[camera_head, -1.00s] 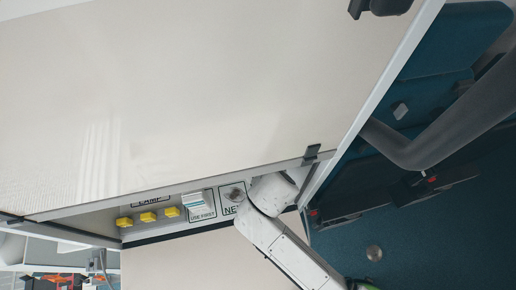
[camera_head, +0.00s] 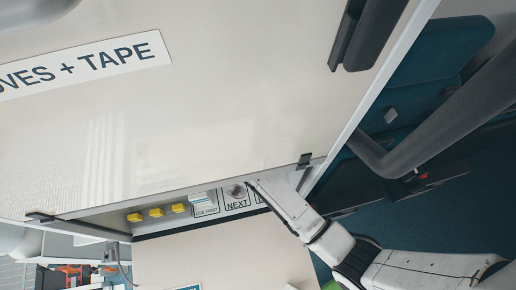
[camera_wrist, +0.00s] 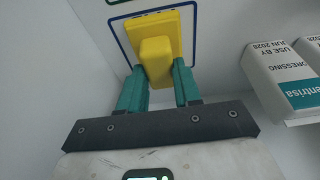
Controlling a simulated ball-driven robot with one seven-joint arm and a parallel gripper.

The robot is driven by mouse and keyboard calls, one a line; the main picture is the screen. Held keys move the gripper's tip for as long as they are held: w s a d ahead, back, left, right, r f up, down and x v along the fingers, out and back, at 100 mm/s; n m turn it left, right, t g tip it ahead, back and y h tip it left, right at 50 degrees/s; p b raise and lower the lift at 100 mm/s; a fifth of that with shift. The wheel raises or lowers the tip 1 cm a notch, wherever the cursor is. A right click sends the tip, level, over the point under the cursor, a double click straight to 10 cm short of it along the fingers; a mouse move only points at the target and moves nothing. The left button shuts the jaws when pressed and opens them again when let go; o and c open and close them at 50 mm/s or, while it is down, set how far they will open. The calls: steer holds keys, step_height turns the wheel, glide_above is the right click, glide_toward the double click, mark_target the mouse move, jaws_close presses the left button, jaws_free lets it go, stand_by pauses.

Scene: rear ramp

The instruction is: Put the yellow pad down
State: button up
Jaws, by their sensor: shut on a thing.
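In the wrist view a yellow pad (camera_wrist: 158,32) with a projecting yellow block is at the top centre. My gripper (camera_wrist: 160,84) has its two teal fingers shut on the projecting block. The pad lies over a white surface inside a blue outlined box; I cannot tell whether it touches that surface. In the head view my arm reaches into the shelf below the large pale panel, and my gripper and the held pad are hidden there.
White dressing boxes (camera_wrist: 285,75) stand to the right in the wrist view. In the head view three yellow blocks (camera_head: 157,212) and a white box (camera_head: 204,200) sit on the labelled shelf (camera_head: 237,204). The large pale panel (camera_head: 200,110) hangs over it.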

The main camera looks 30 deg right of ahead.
steer(key=o, duration=0.9)
steer(key=shift+f, duration=0.1)
steer(key=shift+o, duration=0.2)
steer(key=shift+s+a+r, duration=0.1)
steer(key=shift+r, duration=0.5)
steer(key=s+a, duration=0.1)
steer(key=s, duration=0.2)
steer(key=s+a+b, duration=0.1)
steer(key=s, duration=0.3)
steer(key=s+a+b, duration=0.1)
steer(key=s, duration=0.3)
steer(key=shift+s+a+r, duration=0.1)
steer(key=shift+s+a, duration=0.15)
steer(key=shift+a, duration=0.05)
